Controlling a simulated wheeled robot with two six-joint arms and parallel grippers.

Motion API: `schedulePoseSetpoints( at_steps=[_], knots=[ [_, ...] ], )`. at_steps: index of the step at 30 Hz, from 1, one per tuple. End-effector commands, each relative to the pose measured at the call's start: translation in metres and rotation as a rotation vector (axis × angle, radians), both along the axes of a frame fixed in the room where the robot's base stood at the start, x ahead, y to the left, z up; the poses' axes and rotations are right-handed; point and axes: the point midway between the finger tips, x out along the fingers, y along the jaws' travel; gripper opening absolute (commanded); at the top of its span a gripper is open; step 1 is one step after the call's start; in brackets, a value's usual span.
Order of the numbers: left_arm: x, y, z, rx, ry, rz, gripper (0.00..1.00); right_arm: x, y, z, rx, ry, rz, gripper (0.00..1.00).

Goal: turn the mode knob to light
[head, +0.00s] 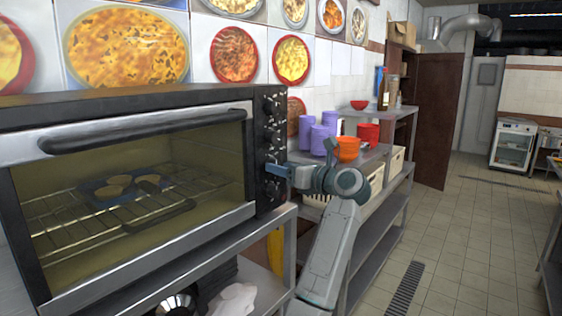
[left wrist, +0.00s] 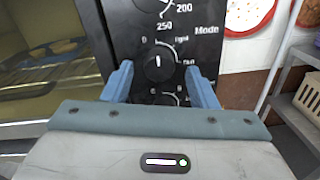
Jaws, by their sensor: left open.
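The mode knob (left wrist: 159,66) is a round black dial on the oven's dark control panel, with "Mode" printed at its upper right. Its short white mark looks near upright, between a "0" at upper left and "light" at upper right. My left gripper (left wrist: 161,84) is open, one blue finger on each side just below the knob; I cannot tell whether they touch the panel. In the head view my left gripper (head: 277,171) reaches the panel from the right and hides part of the knob column. My right gripper is not in view.
The oven (head: 120,125) stands on a metal stand, with a tray of food behind its closed glass door. Another knob with "200" and "250" is above; one below is partly hidden. Purple cups (head: 318,140) and an orange bowl (head: 347,149) stand on a shelf behind my arm.

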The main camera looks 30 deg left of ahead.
Motion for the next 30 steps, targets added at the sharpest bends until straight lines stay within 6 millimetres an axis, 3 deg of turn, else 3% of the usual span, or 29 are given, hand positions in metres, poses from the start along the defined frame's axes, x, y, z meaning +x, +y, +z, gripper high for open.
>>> schedulePoseSetpoints(
  at_steps=[4, 13, 20, 30],
  knots=[
    [0.001, 0.011, 0.001, 0.000, 0.000, 0.000, 0.53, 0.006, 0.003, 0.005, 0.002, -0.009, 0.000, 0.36],
    [0.002, 0.012, -0.001, 0.001, 0.000, 0.000, 0.53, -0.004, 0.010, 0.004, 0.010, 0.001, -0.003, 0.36],
    [0.002, 0.012, 0.000, 0.001, 0.000, 0.000, 0.09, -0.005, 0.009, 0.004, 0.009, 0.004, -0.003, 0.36],
    [0.002, 0.012, 0.000, 0.004, 0.044, -0.001, 0.09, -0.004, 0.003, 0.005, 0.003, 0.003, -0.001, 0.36]
  ],
)
